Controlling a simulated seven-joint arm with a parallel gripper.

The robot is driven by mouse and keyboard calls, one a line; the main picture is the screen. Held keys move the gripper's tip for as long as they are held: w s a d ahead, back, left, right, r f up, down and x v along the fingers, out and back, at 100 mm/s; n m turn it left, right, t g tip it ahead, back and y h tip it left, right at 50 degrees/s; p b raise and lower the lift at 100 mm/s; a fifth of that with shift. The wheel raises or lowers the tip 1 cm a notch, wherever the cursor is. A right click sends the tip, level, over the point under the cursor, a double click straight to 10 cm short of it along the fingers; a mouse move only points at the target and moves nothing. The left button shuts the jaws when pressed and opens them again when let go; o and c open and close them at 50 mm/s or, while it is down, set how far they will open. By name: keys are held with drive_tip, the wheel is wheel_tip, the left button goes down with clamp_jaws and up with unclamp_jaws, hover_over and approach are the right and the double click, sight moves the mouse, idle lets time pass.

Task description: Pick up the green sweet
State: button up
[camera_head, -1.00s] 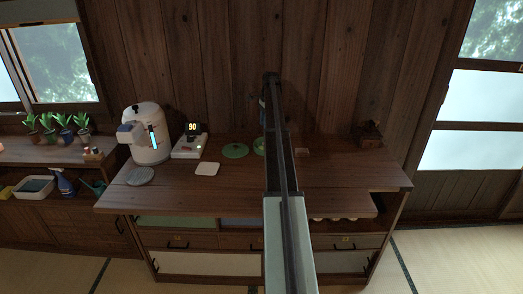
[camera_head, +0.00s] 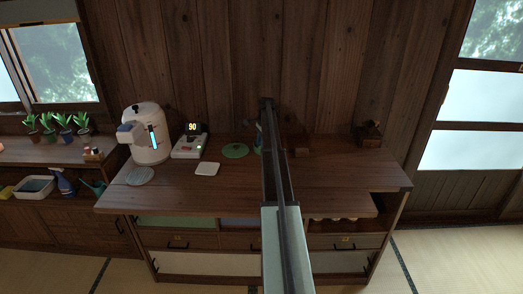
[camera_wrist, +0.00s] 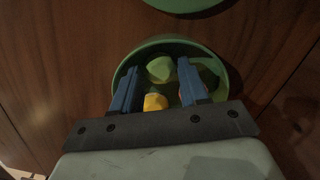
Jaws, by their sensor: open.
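The green sweet (camera_wrist: 160,69) lies in a round green bowl (camera_wrist: 221,62), toward its far side in the wrist view. A yellow sweet (camera_wrist: 155,102) lies nearer in the same bowl. My gripper (camera_wrist: 158,74) is open, its two blue fingers reaching over the bowl on either side of the green sweet. I cannot tell whether the fingers touch it. The fingers hide parts of the bowl's inside. In the head view my arm hides nearly all of the bowl and both sweets.
A flat green disc (camera_head: 235,151) lies beside the bowl. A white square (camera_head: 207,169), a scale-like device reading 90 (camera_head: 188,147), a white dispenser (camera_head: 147,135) and a grey round mat (camera_head: 140,176) are to the left. A small dark object (camera_head: 369,135) stands right. The counter's front is largely clear.

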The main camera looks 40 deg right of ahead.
drive_tip(key=shift+f, duration=0.2)
drive_tip(key=c, duration=0.7)
drive_tip(key=shift+r, duration=0.15)
